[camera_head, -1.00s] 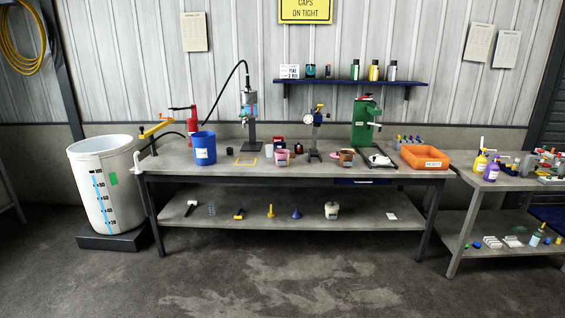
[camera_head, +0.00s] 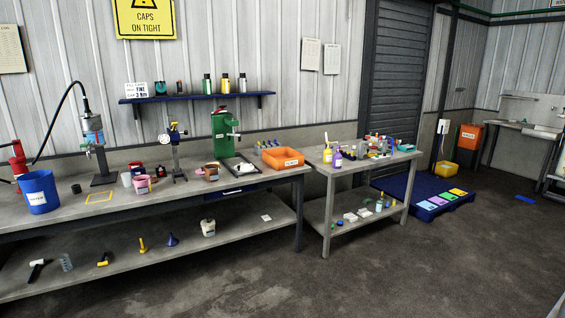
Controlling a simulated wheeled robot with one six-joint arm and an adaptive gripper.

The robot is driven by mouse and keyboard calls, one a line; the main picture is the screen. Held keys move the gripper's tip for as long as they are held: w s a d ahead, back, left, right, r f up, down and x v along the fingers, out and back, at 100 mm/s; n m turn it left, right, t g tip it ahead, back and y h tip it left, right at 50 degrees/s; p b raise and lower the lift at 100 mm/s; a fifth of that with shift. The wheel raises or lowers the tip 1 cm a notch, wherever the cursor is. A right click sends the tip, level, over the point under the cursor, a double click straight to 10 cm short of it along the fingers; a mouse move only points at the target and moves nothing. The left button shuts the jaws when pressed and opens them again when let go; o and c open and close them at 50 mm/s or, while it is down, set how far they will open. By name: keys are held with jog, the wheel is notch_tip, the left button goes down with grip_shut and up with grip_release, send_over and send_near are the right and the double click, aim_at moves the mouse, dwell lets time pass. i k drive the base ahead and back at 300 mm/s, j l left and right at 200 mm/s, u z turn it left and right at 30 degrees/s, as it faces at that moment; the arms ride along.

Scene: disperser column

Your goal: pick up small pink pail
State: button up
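The small pink pail (camera_head: 142,184) stands upright on the main workbench top (camera_head: 230,182), left of the middle of the bench. A white-and-red container (camera_head: 127,178) is just behind and left of it. A small brown pail (camera_head: 211,172) stands to its right, past a stand with a yellow-and-blue head (camera_head: 175,148). My gripper does not show in this view.
A blue bucket (camera_head: 38,192) and a grey mixer stand (camera_head: 102,166) are left of the pail. Open floor (camera_head: 400,270) lies in front of the benches.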

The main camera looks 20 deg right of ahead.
aim_at(142, 184)
jog(key=i+j+u, duration=0.6)
jog(key=i, duration=0.15)
jog(key=i+j+u, duration=0.1)
jog(key=i+u, duration=0.2)
jog(key=i, duration=0.15)
jog(key=i+u, duration=0.3)
jog(key=i+j+z, duration=0.2)
jog(key=i, duration=0.3)
jog(key=i+z, duration=0.15)
jog(key=i, duration=0.3)
jog(key=i+j+z, duration=0.2)
jog(key=i, duration=0.25)
jog(key=i+j+z, duration=0.2)
jog(key=i+j, duration=0.15)
jog(key=i+j+z, duration=1.05)
jog(key=j, duration=0.15)
jog(key=i+j+z, duration=0.2)
jog(key=j+z, duration=0.15)
jog(key=j, duration=0.2)
